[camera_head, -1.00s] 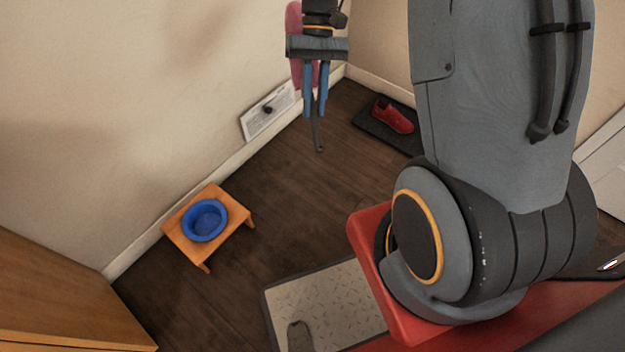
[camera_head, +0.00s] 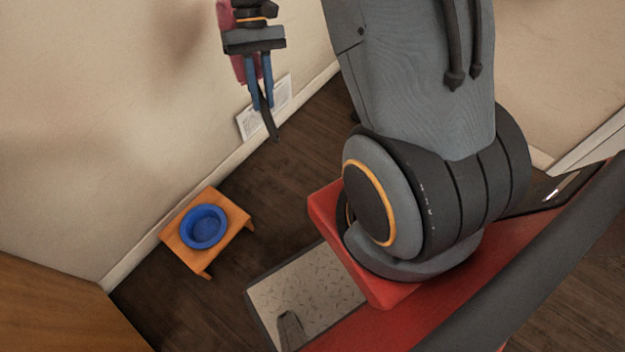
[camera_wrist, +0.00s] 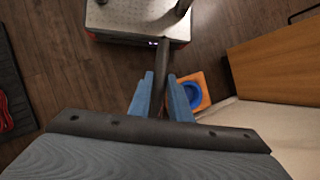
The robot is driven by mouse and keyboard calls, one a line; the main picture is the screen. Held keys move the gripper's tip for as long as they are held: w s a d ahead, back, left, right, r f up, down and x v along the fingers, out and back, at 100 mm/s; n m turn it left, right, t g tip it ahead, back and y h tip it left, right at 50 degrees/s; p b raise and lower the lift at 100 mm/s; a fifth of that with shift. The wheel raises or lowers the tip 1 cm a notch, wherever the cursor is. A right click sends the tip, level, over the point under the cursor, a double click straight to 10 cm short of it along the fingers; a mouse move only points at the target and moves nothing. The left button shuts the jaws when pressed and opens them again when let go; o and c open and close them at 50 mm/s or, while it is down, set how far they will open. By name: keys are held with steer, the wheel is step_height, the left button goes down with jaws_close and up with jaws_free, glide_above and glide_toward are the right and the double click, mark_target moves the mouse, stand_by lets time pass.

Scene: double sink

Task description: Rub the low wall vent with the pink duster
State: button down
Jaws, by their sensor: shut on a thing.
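My gripper (camera_head: 258,100) hangs at the upper left of the head view, its blue fingers shut on the dark handle of the pink duster (camera_head: 238,68). The pink head shows behind the gripper at the top, and the handle's end points down past the fingertips. In the wrist view my gripper (camera_wrist: 160,100) holds the dark handle of the duster (camera_wrist: 161,62) between its fingers; the pink head is out of sight there. The low wall vent (camera_head: 247,124) is a white panel low on the left wall. My gripper and the handle cover part of it; I cannot tell any contact.
An orange stool (camera_head: 178,236) with a blue bowl (camera_head: 204,227) stands along the left wall. A wooden cabinet (camera_head: 60,310) fills the lower left. Dark floor lies open between the stool and my base. A dark mat with a red shoe (camera_wrist: 4,112) shows in the wrist view.

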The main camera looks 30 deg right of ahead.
steer(key=d+f+n+h+b, duration=0.1)
steer(key=d+f+b, duration=0.5)
steer(key=f, duration=1.1)
steer(key=d+f+n+h+b, duration=0.1)
steer(key=d+f+b, duration=0.4)
steer(key=f, duration=1.2)
steer(key=s+d+f+n+h+b, duration=0.1)
steer(key=d+f+b, duration=0.5)
steer(key=f, duration=1.2)
steer(key=shift+d+n+t+h+b, duration=0.3)
steer(key=shift+d+n+t+h, duration=0.25)
steer(key=shift+h, duration=0.25)
steer(key=shift+w+a+f, duration=0.1)
steer(key=shift+f, duration=0.05)
steer(key=shift+w+a+b, duration=0.2)
steer(key=shift+w+b, duration=0.25)
steer(key=shift+w, duration=0.05)
steer(key=shift+w+a+b, duration=0.3)
steer(key=shift+w+b, duration=0.15)
steer(key=shift+w, duration=0.3)
steer(key=shift+w+a+b, duration=0.25)
steer(key=shift+w+b, duration=0.2)
steer(key=shift+w, duration=0.25)
steer(key=shift+w+a+b, duration=0.3)
steer(key=shift+w+b, duration=0.15)
steer(key=shift+w, duration=0.3)
steer(key=shift+w+a+b, duration=0.3)
steer(key=shift+w+b, duration=0.05)
steer(key=shift+w, duration=0.55)
